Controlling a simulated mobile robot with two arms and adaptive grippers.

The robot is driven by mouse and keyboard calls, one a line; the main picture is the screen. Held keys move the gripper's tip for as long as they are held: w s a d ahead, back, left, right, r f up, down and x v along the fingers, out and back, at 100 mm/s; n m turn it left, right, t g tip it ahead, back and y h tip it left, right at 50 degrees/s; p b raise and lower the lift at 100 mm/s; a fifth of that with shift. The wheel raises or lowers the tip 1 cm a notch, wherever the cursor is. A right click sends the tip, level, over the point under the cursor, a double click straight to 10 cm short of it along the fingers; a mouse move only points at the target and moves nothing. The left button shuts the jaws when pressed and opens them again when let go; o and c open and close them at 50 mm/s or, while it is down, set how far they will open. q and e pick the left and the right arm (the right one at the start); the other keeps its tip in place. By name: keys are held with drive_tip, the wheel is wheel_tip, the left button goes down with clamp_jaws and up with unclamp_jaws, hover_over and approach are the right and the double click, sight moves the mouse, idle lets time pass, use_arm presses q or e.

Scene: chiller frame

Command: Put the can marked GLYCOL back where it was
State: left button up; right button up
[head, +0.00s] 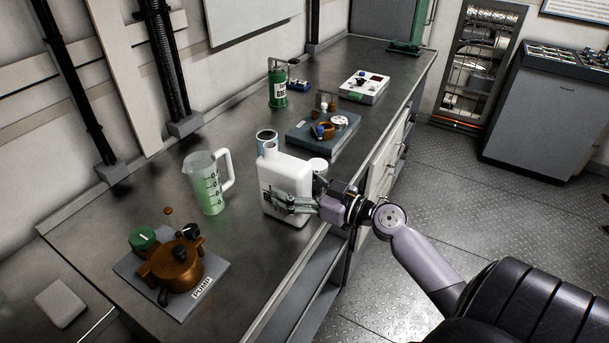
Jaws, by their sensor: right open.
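A white can (287,176) stands upright on the metal bench, near its front edge. It carries a dark marking low on its front, partly covered by my fingers, so I cannot read it as GLYCOL. My right gripper (292,203) reaches in from the right at the can's lower front. Its fingers are open and overlap the can in the picture; I cannot tell whether they touch it. My left gripper is not in view.
A jug of green liquid (208,184) and a copper pump on a plate (174,262) stand left. Farther back are a parts board (310,143) and green grease can (278,88).

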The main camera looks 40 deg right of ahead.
drive_tip(key=b+v, duration=0.5)
drive_tip(key=v, duration=0.7)
idle(0.3)
